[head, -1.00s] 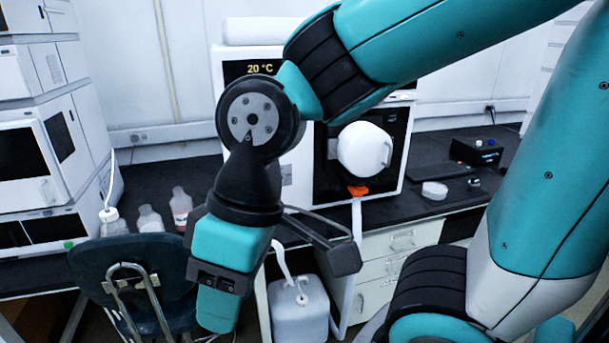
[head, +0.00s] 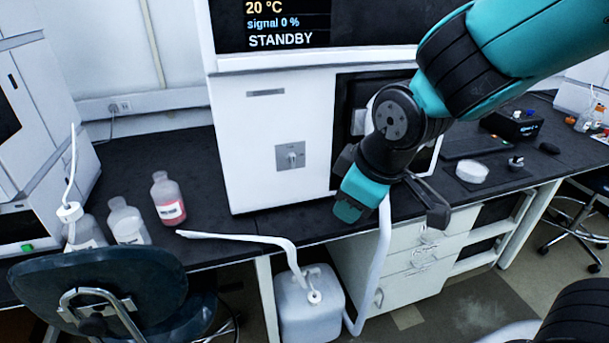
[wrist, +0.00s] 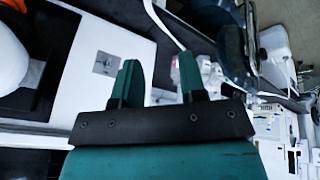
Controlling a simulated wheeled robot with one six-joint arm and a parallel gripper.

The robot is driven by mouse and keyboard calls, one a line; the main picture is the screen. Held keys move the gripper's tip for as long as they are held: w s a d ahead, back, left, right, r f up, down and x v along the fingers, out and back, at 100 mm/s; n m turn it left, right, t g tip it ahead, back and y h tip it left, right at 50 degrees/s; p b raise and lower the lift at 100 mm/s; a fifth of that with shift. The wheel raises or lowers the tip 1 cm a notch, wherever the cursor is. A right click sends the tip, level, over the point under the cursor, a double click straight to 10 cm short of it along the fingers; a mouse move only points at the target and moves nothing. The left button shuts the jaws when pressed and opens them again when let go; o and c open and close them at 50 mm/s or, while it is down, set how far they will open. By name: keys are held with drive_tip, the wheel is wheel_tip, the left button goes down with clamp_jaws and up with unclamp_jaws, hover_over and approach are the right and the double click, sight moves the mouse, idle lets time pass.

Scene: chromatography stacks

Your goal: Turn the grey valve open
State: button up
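The grey valve (head: 291,156) is a small square plate with a short pale handle on the white front of the instrument, left of its dark door. The handle looks roughly upright in the head view. The plate also shows in the wrist view (wrist: 107,63), left of the fingers and apart from them. My gripper (head: 348,209) points downward, right of and below the valve, in front of the instrument. In the wrist view my gripper's two teal fingers (wrist: 160,72) stand apart with nothing between them.
The instrument's screen (head: 285,24) reads 20 °C, signal 0 %, STANDBY. Bottles, including a pink one (head: 168,200), stand on the dark bench to the left. A chair (head: 105,285) is at front left.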

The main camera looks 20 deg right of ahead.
drive_tip(key=w+d+f+n+t+h+b, duration=0.5)
drive_tip(key=w+d+f+n+b, duration=0.15)
drive_tip(key=w+f, duration=0.45)
drive_tip(key=n+t+y+b, duration=0.5)
drive_tip(key=n+t, duration=0.4)
drive_tip(key=n, duration=1.2)
approach(293, 162)
drive_tip(key=shift+m+h, duration=0.25)
drive_tip(key=shift+h, duration=0.45)
drive_tip(key=w+p, duration=0.2)
drive_tip(key=p, duration=0.1)
drive_tip(key=w+p, duration=0.3)
drive_tip(key=p, duration=0.1)
drive_tip(key=w+p, duration=0.2)
drive_tip(key=p, duration=0.1)
drive_tip(key=shift+w+a+r, duration=0.25)
drive_tip(key=shift+w+r, duration=0.05)
drive_tip(key=shift+w, duration=0.05)
drive_tip(key=shift+w+f+p, duration=0.1)
drive_tip(key=shift+w+p, duration=0.2)
drive_tip(key=shift+w, duration=0.45)
drive_tip(key=shift+c, duration=0.2)
drive_tip(key=shift+a, duration=0.1)
clamp_jaws()
